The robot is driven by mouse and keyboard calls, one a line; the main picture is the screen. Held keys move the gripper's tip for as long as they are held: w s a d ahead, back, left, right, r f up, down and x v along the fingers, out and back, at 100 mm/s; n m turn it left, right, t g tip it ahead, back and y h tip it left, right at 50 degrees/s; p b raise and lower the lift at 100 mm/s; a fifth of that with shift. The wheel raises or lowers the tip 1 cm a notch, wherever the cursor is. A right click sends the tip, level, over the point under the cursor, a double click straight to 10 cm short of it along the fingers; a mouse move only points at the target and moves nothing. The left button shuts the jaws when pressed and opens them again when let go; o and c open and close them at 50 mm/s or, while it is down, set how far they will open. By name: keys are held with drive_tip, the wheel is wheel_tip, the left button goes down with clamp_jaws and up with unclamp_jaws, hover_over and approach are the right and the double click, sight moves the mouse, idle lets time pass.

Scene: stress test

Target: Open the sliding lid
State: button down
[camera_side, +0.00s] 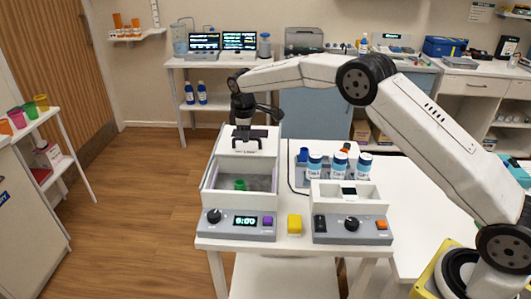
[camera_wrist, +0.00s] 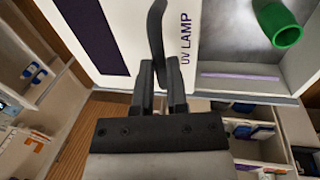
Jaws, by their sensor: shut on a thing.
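The white sliding lid (camera_side: 262,138) sits over the back part of the white box (camera_side: 211,180) in the side view. The front part of the box is uncovered, and a green cup (camera_side: 240,185) shows on its grey floor. My gripper (camera_side: 243,140) is at the lid, shut on its dark handle. In the wrist view the fingers (camera_wrist: 161,88) meet the dark curved handle (camera_wrist: 157,28) beside the "UV LAMP" print on the white lid (camera_wrist: 125,20). The green cup (camera_wrist: 280,22) lies to the right, inside the open part. The exact finger contact is partly hidden.
The box front has a control panel (camera_side: 238,223) with a display, black knob and purple button. A second device (camera_side: 352,228) and several blue-and-white bottles (camera_side: 315,165) stand to the right. The table's right side is clear.

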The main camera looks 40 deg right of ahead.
drive_tip(key=c, duration=0.6)
unclamp_jaws()
drive_tip(key=shift+c, duration=0.2)
drive_tip(key=shift+r, duration=0.15)
wheel_tip(320, 180, up, 7)
drive_tip(key=s+a, duration=0.1)
drive_tip(key=shift+r, duration=0.2)
drive_tip(key=shift+s, duration=0.1)
drive_tip(key=s+f+m, duration=0.2)
drive_tip(key=s+m, duration=0.1)
drive_tip(key=s, duration=0.8)
drive_tip(key=s+f+m+y, duration=0.1)
drive_tip(key=s+f+m, duration=0.2)
drive_tip(key=s, duration=0.9)
drive_tip(key=s+f+m+t, duration=0.1)
drive_tip(key=s+f+m, duration=0.1)
drive_tip(key=s, duration=0.9)
drive_tip(key=shift+s+d+f+m+y, duration=0.2)
drive_tip(key=shift+d+f+m+y, duration=0.1)
drive_tip(key=shift+m, duration=0.2)
